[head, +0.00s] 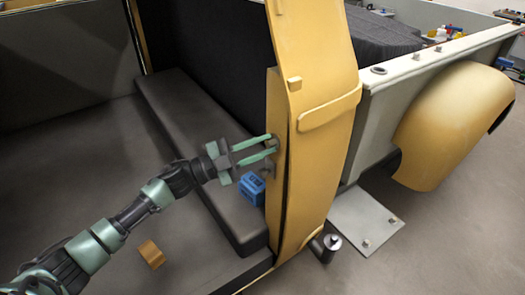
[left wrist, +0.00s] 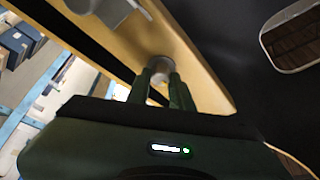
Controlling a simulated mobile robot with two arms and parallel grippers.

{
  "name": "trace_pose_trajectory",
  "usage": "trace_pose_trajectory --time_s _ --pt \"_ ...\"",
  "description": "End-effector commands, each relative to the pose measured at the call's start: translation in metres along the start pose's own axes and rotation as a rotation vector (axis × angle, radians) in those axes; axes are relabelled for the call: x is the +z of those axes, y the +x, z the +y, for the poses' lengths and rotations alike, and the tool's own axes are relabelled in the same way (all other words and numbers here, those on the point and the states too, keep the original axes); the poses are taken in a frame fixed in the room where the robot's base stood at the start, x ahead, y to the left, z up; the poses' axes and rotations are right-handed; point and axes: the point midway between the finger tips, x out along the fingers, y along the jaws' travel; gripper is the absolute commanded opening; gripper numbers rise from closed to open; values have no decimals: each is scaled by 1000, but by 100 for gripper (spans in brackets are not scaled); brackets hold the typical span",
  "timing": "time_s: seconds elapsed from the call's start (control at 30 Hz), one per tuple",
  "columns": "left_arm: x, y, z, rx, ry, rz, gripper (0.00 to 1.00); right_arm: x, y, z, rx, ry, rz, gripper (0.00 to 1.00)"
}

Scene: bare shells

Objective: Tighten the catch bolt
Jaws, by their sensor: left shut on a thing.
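The catch bolt (left wrist: 159,72) is a round grey metal piece on the face of the yellow door pillar. In the head view it is mostly hidden at my left gripper's fingertips. My left gripper (head: 271,145) reaches the pillar's left face with its two green fingers. In the left wrist view the fingers (left wrist: 160,85) are closed on the bolt, one on each side. The yellow pillar (head: 322,130) stands upright in the middle of the head view. My right gripper is not in view.
A blue box-shaped object (head: 252,188) sits on the dark bench (head: 195,130) just below the gripper. A small tan block (head: 151,254) lies on the floor. A dark cylinder (head: 326,246) stands at the pillar's foot. A yellow fender (head: 450,125) sticks out at right.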

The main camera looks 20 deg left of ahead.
Motion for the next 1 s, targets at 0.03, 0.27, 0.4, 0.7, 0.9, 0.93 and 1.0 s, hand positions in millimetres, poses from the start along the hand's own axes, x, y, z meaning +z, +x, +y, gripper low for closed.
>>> trace_pose_trajectory --time_s 0.03,0.27,0.4,0.7,0.9,0.93,1.0 --pt "2 -1 1 21 45 -1 0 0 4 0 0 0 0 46" --pt "1 -1 0 104 247 -1 0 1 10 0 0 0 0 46" --pt "0 0 -1 154 365 -1 0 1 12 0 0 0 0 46" --pt "0 0 -2 240 575 -1 0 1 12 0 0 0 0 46" --pt "0 0 -1 278 663 -1 0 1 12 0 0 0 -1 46" --pt "0 0 -1 282 672 -1 0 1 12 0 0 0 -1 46" --pt "0 0 -1 289 690 -1 0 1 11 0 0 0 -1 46"
